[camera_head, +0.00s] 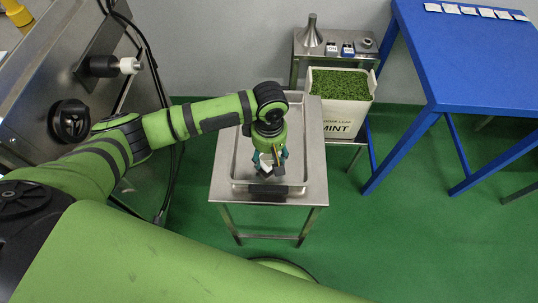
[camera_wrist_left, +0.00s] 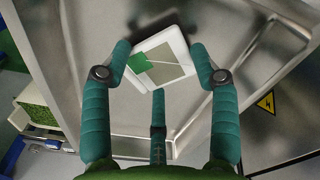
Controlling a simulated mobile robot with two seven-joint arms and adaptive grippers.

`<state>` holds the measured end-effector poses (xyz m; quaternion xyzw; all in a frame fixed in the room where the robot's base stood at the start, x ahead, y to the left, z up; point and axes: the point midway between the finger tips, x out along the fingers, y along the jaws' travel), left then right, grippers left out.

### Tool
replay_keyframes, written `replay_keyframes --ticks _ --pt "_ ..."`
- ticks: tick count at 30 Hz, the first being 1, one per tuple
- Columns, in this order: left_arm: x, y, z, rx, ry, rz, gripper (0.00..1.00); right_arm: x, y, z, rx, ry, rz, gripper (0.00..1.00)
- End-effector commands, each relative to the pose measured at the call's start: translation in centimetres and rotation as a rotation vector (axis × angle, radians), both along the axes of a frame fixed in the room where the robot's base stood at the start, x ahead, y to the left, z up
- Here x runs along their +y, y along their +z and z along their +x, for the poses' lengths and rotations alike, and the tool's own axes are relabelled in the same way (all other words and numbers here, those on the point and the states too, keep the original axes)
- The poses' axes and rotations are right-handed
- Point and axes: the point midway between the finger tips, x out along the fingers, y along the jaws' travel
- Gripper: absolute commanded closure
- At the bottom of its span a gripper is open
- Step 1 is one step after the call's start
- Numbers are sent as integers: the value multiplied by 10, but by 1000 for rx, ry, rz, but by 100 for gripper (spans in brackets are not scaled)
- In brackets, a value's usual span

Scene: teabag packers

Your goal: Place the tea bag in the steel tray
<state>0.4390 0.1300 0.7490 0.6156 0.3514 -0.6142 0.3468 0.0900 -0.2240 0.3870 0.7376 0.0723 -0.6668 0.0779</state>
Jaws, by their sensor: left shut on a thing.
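The tea bag (camera_wrist_left: 158,60) is a small white packet with a green tag and a darker square on its face. My left gripper (camera_wrist_left: 157,72) has teal fingers and is shut on the tea bag. In the head view the left gripper (camera_head: 269,163) is over the front part of the steel tray (camera_head: 235,160), and the white bag (camera_head: 264,169) shows between its fingers. The tray is a shallow metal pan on a small steel table. I cannot tell whether the bag touches the tray floor. My right gripper does not show.
The steel table (camera_head: 265,198) stands on a green floor. A blue table (camera_head: 470,60) with several packets is at right. A metal machine (camera_head: 60,60) is at left.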

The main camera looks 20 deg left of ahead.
Motion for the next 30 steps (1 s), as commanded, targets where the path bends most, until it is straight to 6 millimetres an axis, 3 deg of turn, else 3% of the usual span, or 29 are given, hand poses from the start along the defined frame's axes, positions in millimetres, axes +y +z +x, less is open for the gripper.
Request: replay_keyframes --ticks 3,14,15,16,30 --pt "0 -10 0 -1 0 -1 47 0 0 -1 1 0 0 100" --pt "-1 -13 0 0 0 -1 47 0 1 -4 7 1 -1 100" --pt "-1 -13 0 -1 0 -2 27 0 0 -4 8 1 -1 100" --pt "-1 -13 0 -1 0 -2 15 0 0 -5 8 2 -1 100" --pt "-1 -5 1 -3 0 -2 15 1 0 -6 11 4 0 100"
